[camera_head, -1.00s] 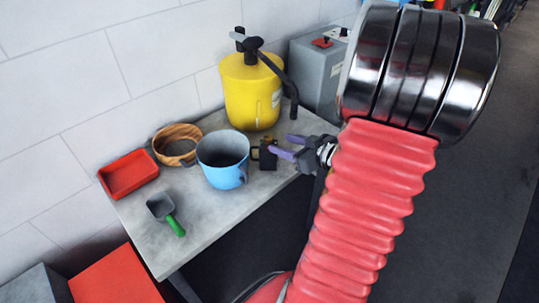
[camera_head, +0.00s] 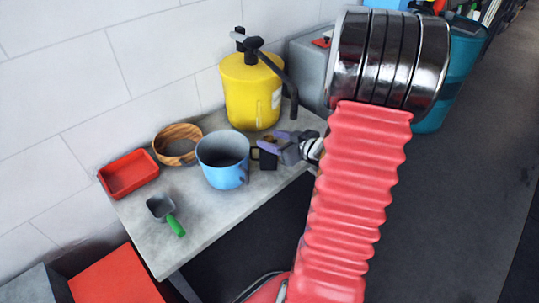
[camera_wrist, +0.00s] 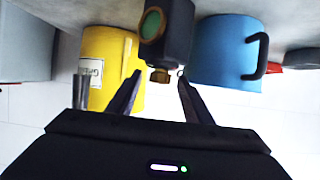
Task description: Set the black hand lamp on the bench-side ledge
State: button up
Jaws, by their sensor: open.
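The black hand lamp (camera_wrist: 168,30) is a small dark block with a green round lens and a brass knob in the wrist view. In the head view the lamp (camera_head: 268,158) stands on the grey ledge (camera_head: 205,215), beside the blue mug, partly hidden by my gripper. My gripper (camera_head: 283,145) is at the lamp's right side in the head view. In the wrist view the gripper's open fingers (camera_wrist: 158,78) reach toward the lamp, one on each side of its brass knob. The gripper is empty; I cannot tell whether a finger touches the lamp.
A blue mug (camera_head: 222,172) stands close to the lamp. A yellow sprayer (camera_head: 250,95) stands behind. A wooden bowl (camera_head: 177,158), a red tray (camera_head: 128,175) and a green-handled scoop (camera_head: 164,210) are to the left. The ledge's front part is bare.

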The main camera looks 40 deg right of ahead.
jog(key=shift+x, duration=1.2)
jog(key=shift+c, duration=0.7)
grip_shut()
